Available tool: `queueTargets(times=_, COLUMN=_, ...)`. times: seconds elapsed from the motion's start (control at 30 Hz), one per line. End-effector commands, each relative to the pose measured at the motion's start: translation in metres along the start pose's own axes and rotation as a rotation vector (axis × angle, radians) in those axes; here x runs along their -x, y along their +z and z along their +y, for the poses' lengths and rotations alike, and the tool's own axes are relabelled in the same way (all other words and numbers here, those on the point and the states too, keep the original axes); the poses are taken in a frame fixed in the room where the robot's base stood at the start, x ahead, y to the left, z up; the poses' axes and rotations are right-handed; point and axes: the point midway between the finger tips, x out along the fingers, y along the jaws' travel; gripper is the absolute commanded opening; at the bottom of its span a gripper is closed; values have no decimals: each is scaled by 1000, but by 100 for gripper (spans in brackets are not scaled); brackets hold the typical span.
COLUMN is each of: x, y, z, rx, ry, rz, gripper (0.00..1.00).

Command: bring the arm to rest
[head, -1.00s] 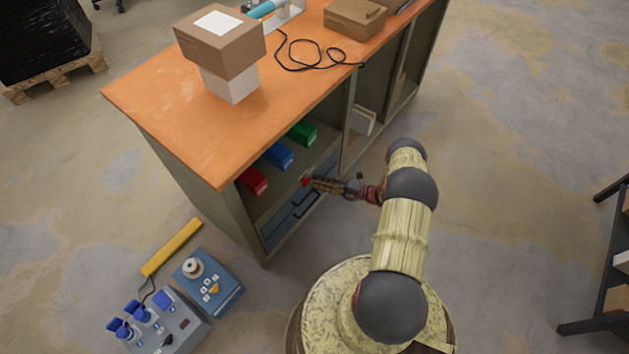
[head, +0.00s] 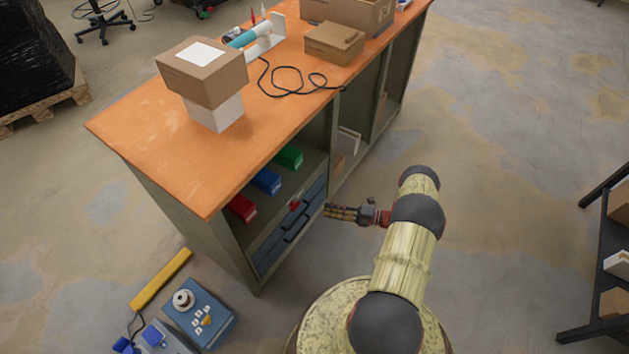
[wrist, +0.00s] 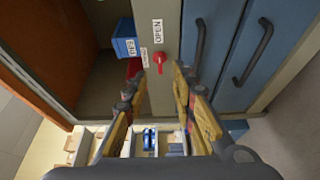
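My gripper (head: 328,211) is held just off the front of the orange-topped workbench (head: 140,125), to the right of a small red knob (head: 295,205) above the drawers. In the wrist view my gripper (wrist: 160,70) has its two fingers spread, with nothing between them. The red knob (wrist: 154,66) shows beyond the fingertips on a grey panel, beside a label reading OPEN. My gripper is apart from the knob in the head view. My arm reaches forward from my base, bent.
Red (head: 242,207), blue (head: 266,180) and green (head: 288,156) bins stand on the shelf above the blue drawers (head: 290,230). Control boxes (head: 200,315) and a yellow bar (head: 160,278) are at lower left. A dark rack (head: 590,260) is at right. Floor between is clear.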

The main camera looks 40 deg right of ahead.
Motion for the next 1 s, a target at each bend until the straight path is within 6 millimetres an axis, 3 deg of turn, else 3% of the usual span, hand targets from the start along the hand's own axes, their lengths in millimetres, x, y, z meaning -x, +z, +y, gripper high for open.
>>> queueTargets(times=0.27, x=0, y=0, z=0, rx=15, ry=0, rz=0, gripper=26)
queueTargets(times=0.47, x=0, y=-4, z=-12, rx=197, ry=-42, rz=20, gripper=26)
queueTargets(times=0.73, x=0, y=-84, z=-43, rx=463, ry=-112, rz=217, gripper=26)
queueTargets(times=0.83, x=7, y=-102, z=-34, rx=589, ry=-125, rz=318, gripper=26)
queueTargets(times=1.0, x=15, y=-120, z=-2, rx=799, ry=-121, rz=499, gripper=26)
